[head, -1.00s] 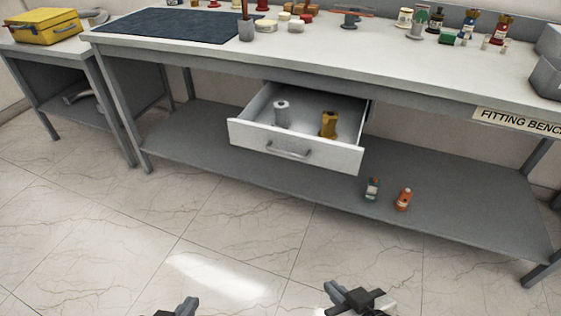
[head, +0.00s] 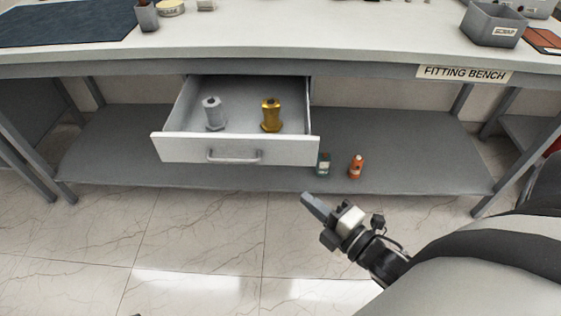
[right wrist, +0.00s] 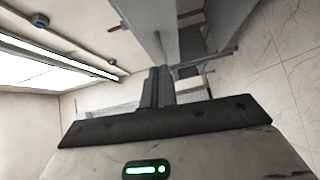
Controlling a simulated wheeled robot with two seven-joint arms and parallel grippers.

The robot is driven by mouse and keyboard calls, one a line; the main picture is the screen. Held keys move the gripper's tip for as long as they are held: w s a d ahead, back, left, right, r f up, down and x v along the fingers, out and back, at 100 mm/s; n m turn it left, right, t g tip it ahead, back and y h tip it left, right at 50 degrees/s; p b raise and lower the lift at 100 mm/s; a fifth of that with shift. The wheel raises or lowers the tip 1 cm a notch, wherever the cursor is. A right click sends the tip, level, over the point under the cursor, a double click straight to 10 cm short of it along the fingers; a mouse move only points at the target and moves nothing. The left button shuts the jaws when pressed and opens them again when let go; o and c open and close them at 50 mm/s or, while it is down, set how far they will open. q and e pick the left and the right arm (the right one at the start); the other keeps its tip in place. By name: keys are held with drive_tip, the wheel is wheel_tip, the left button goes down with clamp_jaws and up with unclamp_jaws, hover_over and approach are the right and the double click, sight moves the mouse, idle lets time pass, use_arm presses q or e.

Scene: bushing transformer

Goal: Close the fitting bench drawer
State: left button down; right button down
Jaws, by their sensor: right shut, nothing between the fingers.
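The fitting bench drawer (head: 290,152) is pulled out under the bench top, with a white front and a grey bar handle (head: 235,156). Inside it stand a grey bushing-like part (head: 213,115) and a yellow one (head: 270,115). My right gripper (head: 308,198) is in front of the drawer, below its right corner in the head view, apart from it. Its fingers are together and empty; they also show in the right wrist view (right wrist: 157,85). My left gripper is not clearly in view.
The fitting bench (head: 350,53) has a lower shelf (head: 420,165) holding a green bottle (head: 324,163) and an orange bottle (head: 357,167). A grey scrap bin (head: 492,25) stands on top. The floor (head: 200,240) before the drawer is clear.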

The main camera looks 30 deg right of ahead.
approach(270, 152)
drive_tip(key=w+a, duration=0.3)
drive_tip(key=w+d, duration=0.1)
drive_tip(key=w, duration=0.1)
drive_tip(key=shift+w+d+n, duration=0.35)
drive_tip(key=shift+n, duration=0.05)
use_arm(q)
drive_tip(key=shift+w+r, duration=0.25)
drive_tip(key=shift+w, duration=0.1)
use_arm(e)
drive_tip(key=shift+w+d, duration=0.1)
use_arm(q)
drive_tip(key=shift+s+f, duration=0.1)
drive_tip(key=shift+f, duration=0.1)
